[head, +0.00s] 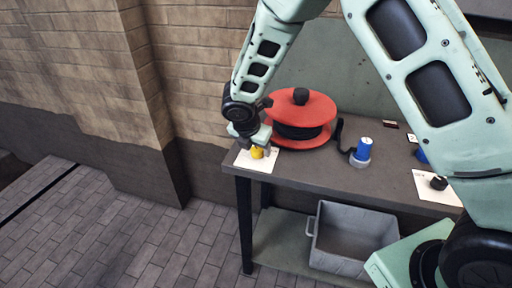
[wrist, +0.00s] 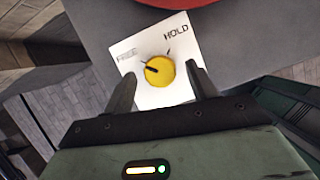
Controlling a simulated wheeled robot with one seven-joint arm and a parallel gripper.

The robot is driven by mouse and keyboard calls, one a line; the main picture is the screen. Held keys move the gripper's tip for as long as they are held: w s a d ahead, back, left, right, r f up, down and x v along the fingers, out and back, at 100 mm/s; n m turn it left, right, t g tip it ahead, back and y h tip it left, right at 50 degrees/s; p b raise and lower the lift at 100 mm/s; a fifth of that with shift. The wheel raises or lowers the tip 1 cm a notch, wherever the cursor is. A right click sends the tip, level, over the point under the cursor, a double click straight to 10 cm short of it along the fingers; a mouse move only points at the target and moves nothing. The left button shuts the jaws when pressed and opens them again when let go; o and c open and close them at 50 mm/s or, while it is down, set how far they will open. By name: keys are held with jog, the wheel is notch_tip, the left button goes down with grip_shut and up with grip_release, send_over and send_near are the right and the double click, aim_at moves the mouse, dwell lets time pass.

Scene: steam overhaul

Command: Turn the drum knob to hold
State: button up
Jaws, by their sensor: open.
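The drum knob (wrist: 160,71) is yellow, with a dark pointer mark. It sits on a white plate (wrist: 181,28) lettered HOLD at upper right and a fainter word, apparently FREE, at upper left. In the wrist view the pointer is toward the left, on the side of the fainter word. My gripper (wrist: 163,82) is open, with one finger on each side of the knob; I cannot tell whether they touch it. In the head view the knob (head: 257,153) is partly hidden under my gripper (head: 254,143) at the bench's left end.
A red drum (head: 300,118) with a black top knob stands just behind the plate on the dark bench (head: 330,172). A blue cylinder (head: 363,149) stands right of it. A black knob (head: 438,183) on another white plate is at right. A grey bin (head: 345,240) is below.

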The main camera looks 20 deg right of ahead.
jog(key=shift+w+d+f, duration=0.1)
jog(key=shift+f, duration=0.2)
jog(key=c, duration=1)
